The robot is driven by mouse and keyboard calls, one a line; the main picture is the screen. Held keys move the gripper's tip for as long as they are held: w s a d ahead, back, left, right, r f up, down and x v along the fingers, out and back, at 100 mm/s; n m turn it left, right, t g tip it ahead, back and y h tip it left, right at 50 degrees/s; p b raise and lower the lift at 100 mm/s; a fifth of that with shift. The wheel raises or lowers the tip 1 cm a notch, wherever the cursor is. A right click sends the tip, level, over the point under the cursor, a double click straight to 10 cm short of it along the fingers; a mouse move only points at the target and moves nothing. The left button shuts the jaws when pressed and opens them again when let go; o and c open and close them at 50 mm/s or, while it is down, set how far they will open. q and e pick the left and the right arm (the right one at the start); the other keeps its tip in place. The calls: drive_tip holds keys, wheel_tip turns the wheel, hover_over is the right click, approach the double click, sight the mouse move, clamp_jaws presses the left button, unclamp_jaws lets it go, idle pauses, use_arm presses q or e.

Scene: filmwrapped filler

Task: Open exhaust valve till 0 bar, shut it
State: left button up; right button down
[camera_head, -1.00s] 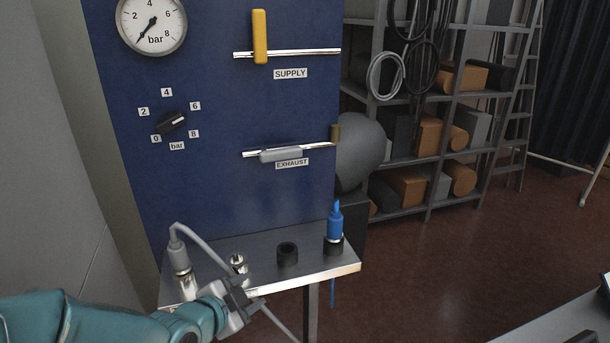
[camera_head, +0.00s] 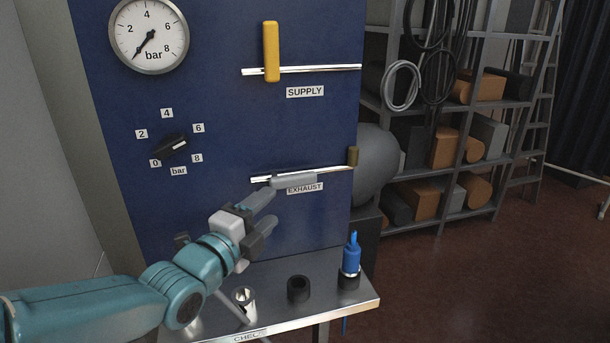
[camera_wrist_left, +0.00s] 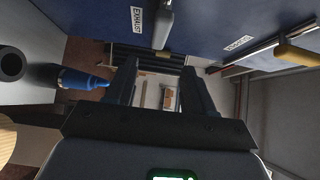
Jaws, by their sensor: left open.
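The grey exhaust valve handle (camera_head: 295,181) lies along its horizontal pipe on the blue panel, just above the EXHAUST label (camera_head: 305,188). It also shows in the left wrist view (camera_wrist_left: 163,28), beyond the fingertips. The round gauge (camera_head: 163,22) has its needle at the lower left, by the low end of its scale. My left gripper (camera_head: 270,213) is open and empty, below and left of the exhaust handle; one finger appears close to the handle's left end, and contact cannot be told. Its fingers also show in the wrist view (camera_wrist_left: 160,82). My right gripper is not in view.
The yellow supply handle (camera_head: 271,50) stands upright across its pipe. A black knob (camera_head: 168,147) sits below the gauge. A metal shelf (camera_head: 325,303) below holds a black ring (camera_head: 298,288) and a blue connector (camera_head: 351,260). A storage rack (camera_head: 430,105) stands right.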

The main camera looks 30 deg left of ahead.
sight(299, 183)
use_arm(q)
drive_tip(key=w+p, duration=0.1)
drive_tip(key=w, duration=0.3)
drive_tip(key=w+p, duration=0.1)
drive_tip(key=w, duration=0.4)
drive_tip(key=w+a+p, duration=0.1)
drive_tip(key=w, duration=0.3)
drive_tip(key=shift+w+p, duration=0.2)
drive_tip(key=shift+p, duration=0.15)
drive_tip(key=shift+c, duration=0.3)
clamp_jaws()
